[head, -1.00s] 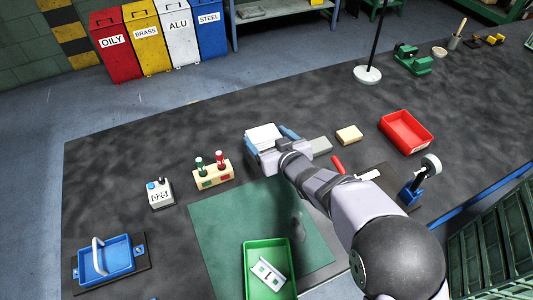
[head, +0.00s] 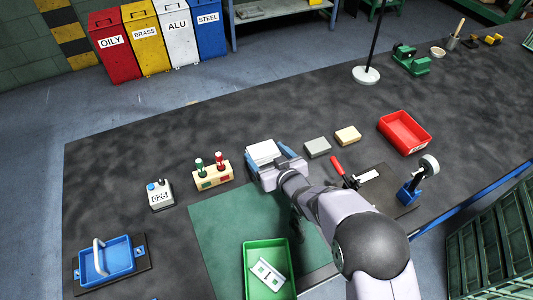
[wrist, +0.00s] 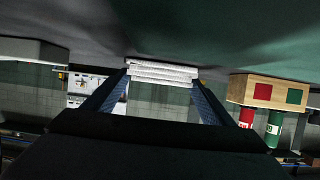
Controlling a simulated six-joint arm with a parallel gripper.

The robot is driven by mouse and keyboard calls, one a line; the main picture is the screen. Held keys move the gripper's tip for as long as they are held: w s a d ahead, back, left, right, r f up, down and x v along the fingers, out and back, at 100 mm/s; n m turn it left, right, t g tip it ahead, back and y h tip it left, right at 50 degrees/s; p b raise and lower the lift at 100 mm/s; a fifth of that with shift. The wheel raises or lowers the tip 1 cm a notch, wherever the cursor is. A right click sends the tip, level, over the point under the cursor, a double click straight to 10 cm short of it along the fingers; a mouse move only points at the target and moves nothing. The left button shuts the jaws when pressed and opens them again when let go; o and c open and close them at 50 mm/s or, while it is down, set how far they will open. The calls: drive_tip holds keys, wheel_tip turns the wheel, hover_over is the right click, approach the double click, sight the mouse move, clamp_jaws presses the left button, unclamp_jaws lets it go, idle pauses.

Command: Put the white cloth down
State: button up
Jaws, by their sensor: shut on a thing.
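The white cloth (head: 263,152) is a folded, layered pad near the middle of the dark bench, in the head view. My gripper (head: 268,163) is shut on it, with a blue finger on each side. In the wrist view the cloth (wrist: 163,73) sits between the two blue fingertips (wrist: 163,84), its layers seen edge-on. It is close to the bench surface; I cannot tell whether it touches. My gripper hides part of the cloth in the head view.
A wooden block with red and green handled tools (head: 213,175) stands just left of my gripper. A green mat (head: 225,225) with a green tray (head: 268,245) is in front. Bench behind the cloth is clear.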

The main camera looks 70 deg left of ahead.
drive_tip(key=shift+f, duration=0.1)
drive_tip(key=shift+f, duration=0.15)
drive_tip(key=o, duration=1)
drive_tip(key=shift+r, duration=0.25)
drive_tip(key=shift+b+v, duration=0.6)
drive_tip(key=shift+v, duration=5.4)
